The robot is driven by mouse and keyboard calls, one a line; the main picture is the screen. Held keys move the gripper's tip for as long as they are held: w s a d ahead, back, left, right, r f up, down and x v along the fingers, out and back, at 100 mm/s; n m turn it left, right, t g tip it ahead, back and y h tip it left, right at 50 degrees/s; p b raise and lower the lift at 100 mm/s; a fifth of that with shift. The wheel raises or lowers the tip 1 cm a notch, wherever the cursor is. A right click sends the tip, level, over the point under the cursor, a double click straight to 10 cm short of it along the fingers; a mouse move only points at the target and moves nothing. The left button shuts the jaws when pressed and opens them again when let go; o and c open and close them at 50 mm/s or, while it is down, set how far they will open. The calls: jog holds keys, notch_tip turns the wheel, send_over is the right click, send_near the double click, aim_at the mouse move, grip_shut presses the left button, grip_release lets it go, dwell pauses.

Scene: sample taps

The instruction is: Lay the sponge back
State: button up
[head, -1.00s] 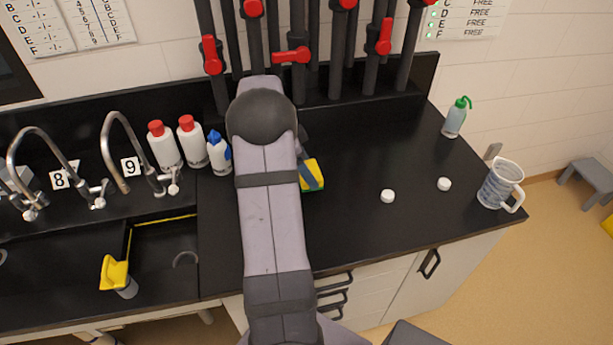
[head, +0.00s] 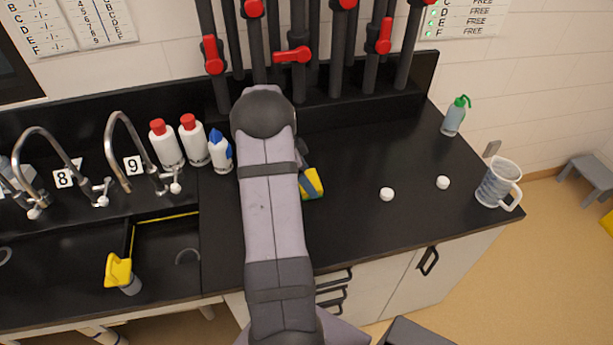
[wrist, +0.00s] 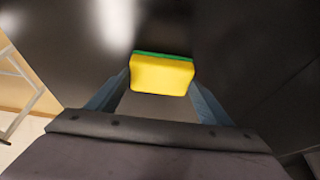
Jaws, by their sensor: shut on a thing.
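The sponge (head: 316,190) is yellow with a green layer. It shows in the head view just right of my arm, at or just above the black worktop (head: 350,220); I cannot tell whether it touches. In the wrist view the sponge (wrist: 162,74) sits between the two blue-grey fingers of my gripper (wrist: 160,85), which is shut on it. In the head view my gripper (head: 311,182) is mostly hidden behind my arm; only one finger shows against the sponge.
Two white caps (head: 387,194) lie on the worktop to the right. A measuring jug (head: 496,186) and a green-topped wash bottle (head: 454,116) stand near the right edge. Red-capped bottles (head: 165,147) and a blue-capped bottle (head: 220,153) stand left of my arm. Red-handled pipes (head: 292,55) rise behind.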

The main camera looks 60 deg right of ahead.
jog(key=shift+f, duration=0.2)
jog(key=o, duration=1)
jog(key=shift+r, duration=0.1)
jog(key=shift+r, duration=0.2)
jog(key=b+v, duration=0.3)
jog(key=v, duration=0.9)
